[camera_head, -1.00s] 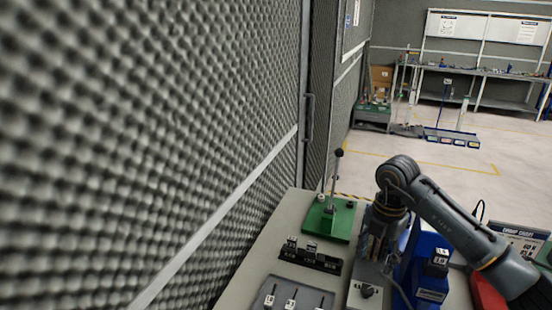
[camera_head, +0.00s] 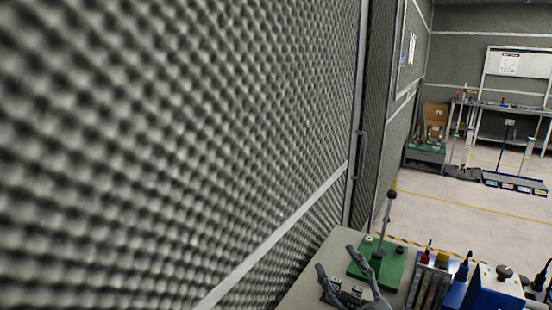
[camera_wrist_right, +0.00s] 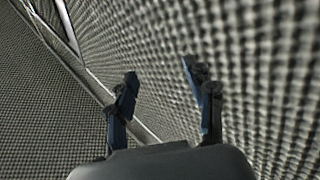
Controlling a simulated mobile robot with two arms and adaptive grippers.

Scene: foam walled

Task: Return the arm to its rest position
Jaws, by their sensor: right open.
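My right gripper (camera_head: 337,262) shows at the bottom of the head view, in front of the workbench (camera_head: 330,249). Its two fingers stand apart and point up in the picture. In the right wrist view the gripper (camera_wrist_right: 159,72) is open, with nothing between its fingers and the foam wall beyond them. The rest of my right arm is cut off by the lower edge of the head view. My left gripper is not in view.
The foam wall (camera_head: 180,130) fills the left side. Open floor (camera_head: 440,205) lies beyond.

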